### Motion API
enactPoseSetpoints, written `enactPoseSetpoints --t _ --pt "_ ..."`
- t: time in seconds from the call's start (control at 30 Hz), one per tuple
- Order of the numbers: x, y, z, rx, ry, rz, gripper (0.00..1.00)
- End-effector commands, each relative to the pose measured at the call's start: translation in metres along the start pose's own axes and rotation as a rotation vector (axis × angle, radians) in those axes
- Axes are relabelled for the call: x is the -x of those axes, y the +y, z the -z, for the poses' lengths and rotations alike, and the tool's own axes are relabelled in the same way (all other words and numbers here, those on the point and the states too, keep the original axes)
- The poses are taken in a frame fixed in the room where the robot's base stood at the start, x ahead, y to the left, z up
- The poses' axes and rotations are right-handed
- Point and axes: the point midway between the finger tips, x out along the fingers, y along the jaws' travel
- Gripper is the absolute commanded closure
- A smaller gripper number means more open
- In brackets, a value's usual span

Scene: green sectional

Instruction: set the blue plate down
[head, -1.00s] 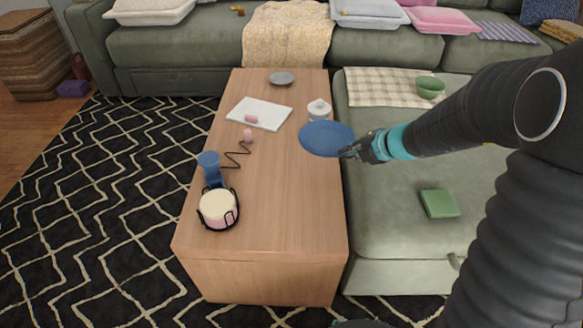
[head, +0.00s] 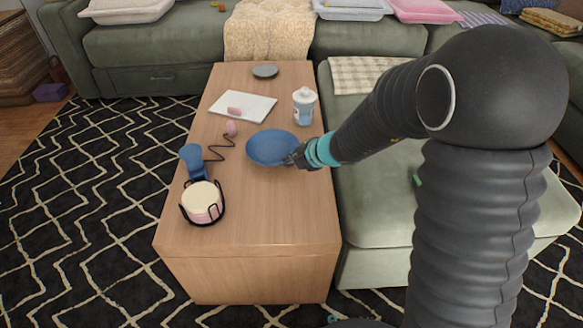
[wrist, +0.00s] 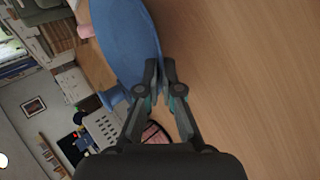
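The blue plate (head: 270,147) is over the right-hand middle of the wooden coffee table (head: 260,225). My gripper (head: 302,158) is shut on the plate's right rim. The plate looks roughly level in the head view; I cannot tell whether its underside touches the table. In the wrist view the plate (wrist: 128,40) reaches up and left from my fingertips (wrist: 160,72), which pinch its edge, with bare wood to the right.
A white board (head: 252,109) with a pink item lies farther back, near a grey dish (head: 265,71). The table's front is clear.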

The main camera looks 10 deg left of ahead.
Motion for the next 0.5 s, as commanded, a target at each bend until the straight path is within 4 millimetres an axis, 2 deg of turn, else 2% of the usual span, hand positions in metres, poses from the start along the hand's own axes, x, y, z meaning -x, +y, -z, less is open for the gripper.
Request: enactPoseSetpoints --t 0.03,0.1,0.5 --pt "-0.0089 -0.0100 0.0001 -0.002 0.001 0.002 1.00" --pt "-0.0137 -0.0151 0.0001 -0.001 0.001 0.001 1.00" --pt "-0.0157 -0.0172 -0.0002 -0.001 0.000 0.000 1.00"
